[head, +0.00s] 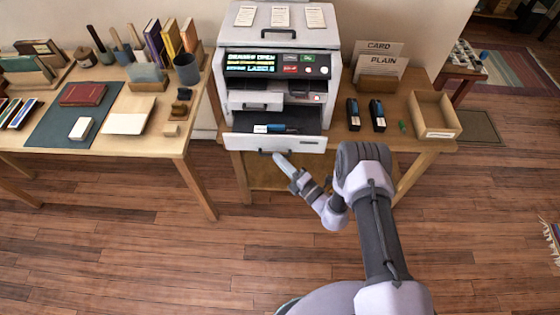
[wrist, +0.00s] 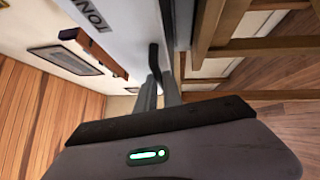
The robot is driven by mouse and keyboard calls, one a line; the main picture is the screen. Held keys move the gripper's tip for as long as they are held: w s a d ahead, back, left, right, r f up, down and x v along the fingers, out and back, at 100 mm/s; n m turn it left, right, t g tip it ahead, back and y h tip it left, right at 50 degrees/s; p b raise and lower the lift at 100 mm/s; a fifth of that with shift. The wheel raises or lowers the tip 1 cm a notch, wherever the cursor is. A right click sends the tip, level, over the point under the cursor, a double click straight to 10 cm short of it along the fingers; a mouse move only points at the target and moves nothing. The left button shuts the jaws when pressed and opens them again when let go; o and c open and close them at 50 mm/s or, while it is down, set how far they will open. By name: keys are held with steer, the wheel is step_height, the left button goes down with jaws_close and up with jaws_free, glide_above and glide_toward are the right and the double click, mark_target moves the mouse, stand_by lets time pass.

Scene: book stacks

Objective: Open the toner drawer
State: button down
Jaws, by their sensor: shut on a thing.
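The white printer (head: 226,90) stands on a wooden table. Its lowest drawer (head: 240,142) is pulled out toward me, and a blue and white item (head: 268,128) lies in its dark inside. My gripper (head: 277,156) is at the lower edge of this drawer's front, shut on its dark handle. In the wrist view the two fingers (wrist: 160,93) close around the black handle (wrist: 154,58). The white drawer front (wrist: 120,25) beside it carries partly visible lettering (wrist: 90,14). How far the fingers reach around the handle is partly hidden.
Above the drawer are a smaller tray (head: 255,100) and a lit panel (head: 262,64). Two dark staplers (head: 354,114), an open wooden box (head: 418,110) and card signs (head: 378,64) stand to the right. A book table (head: 155,140) stands left. The floor in front is clear.

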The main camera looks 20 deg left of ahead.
steer(key=c, duration=1.5)
jaws_free()
steer(key=p+v, duration=0.3)
steer(key=v, duration=1.4)
steer(key=shift+s+d, duration=0.15)
